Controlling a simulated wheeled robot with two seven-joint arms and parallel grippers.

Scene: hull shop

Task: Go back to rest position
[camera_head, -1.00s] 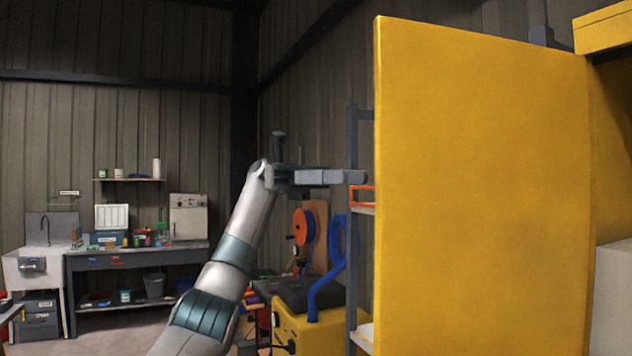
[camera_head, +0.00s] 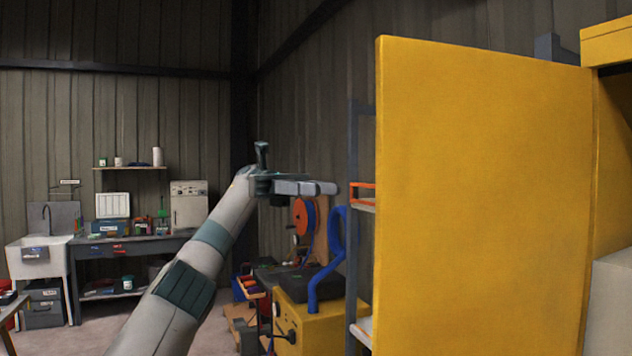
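My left arm comes in from the bottom left, and my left gripper (camera_head: 325,188) is seen from the side, pointing right. Its fingers overlap in this view, so I cannot tell whether they are apart or together. I see no object at its fingertips. A large yellow cabinet door (camera_head: 480,200) stands open to the right of the gripper, with a visible gap between them in the picture. My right gripper is not in view.
A grey shelf rack (camera_head: 353,240) stands beside the door. A yellow machine (camera_head: 318,325) with a blue hose (camera_head: 318,285) is below my gripper. A workbench (camera_head: 135,245) and a sink (camera_head: 40,257) stand at the far left, with open floor before them.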

